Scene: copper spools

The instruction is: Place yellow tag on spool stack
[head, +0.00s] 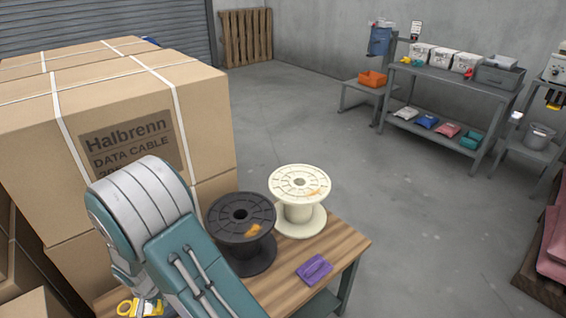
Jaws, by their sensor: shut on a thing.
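A black spool (241,250) and a cream spool (300,212) stand upright side by side on a wooden-topped table (345,241). Each has a small orange patch on its top flange. They are not stacked on each other in this view. A yellow piece (126,307) with a hole or ring shape shows at the bottom left, low behind my arm. My arm covers part of it, and I cannot tell whether it is the tag. My gripper cannot be made out; my arm's near links and the picture's lower edge hide that area.
A purple flat piece with a raised grip (315,269) lies at the table's right front. Large cardboard boxes (205,110) rise at the left beside the table. A grey shelf bench (455,83) with bins stands far right. The concrete floor between is clear.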

